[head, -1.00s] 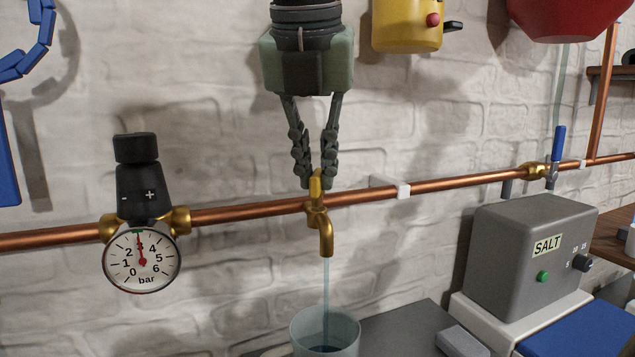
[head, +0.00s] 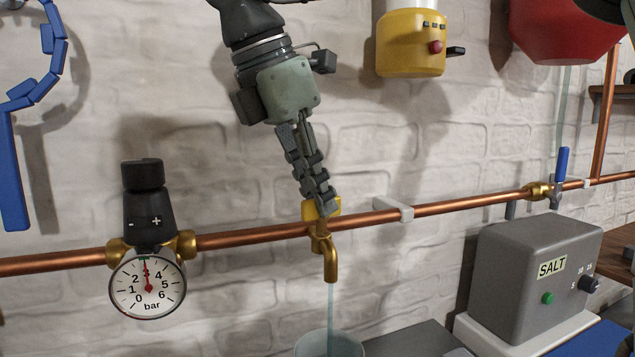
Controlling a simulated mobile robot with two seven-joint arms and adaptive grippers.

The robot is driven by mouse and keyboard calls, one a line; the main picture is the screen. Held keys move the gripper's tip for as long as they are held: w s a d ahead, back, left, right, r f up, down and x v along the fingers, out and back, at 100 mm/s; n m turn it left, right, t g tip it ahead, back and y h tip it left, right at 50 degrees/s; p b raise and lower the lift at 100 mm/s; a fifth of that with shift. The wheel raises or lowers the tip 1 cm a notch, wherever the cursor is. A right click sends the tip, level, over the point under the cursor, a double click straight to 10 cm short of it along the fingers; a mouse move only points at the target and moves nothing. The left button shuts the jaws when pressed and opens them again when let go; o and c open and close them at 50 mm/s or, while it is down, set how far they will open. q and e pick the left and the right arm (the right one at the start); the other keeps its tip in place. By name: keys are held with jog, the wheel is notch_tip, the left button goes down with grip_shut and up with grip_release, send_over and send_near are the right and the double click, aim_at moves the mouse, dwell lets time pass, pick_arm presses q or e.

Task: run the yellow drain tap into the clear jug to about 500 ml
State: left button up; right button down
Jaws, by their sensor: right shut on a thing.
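The yellow drain tap (head: 330,262) hangs under the copper pipe, its spout pointing down. A thin stream of water (head: 331,305) runs from the spout into the clear jug (head: 312,346) below. Only the jug's upper rim area shows at the bottom edge; its water level and any marks are out of sight. My right gripper (head: 322,202) comes from above, tilted, and is shut on the tap's yellow handle (head: 334,207), whose flat side shows beside the fingertips. My left gripper is not in view.
A pressure gauge (head: 147,287) with a black knob sits left on the copper pipe (head: 250,238), reading about 3 bar. Right are a grey SALT box (head: 530,260) and a blue-handled valve (head: 561,165). A yellow container (head: 410,45) and a red vessel (head: 565,30) hang above.

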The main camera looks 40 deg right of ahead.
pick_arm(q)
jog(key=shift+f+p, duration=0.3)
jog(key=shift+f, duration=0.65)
pick_arm(e)
jog(key=shift+f+m+g, duration=0.2)
jog(key=shift+m+g, duration=0.2)
jog(key=shift+m, duration=0.5)
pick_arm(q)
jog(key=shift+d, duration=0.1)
pick_arm(e)
jog(key=c, duration=1.6)
grip_release()
jog(key=shift+r, duration=0.15)
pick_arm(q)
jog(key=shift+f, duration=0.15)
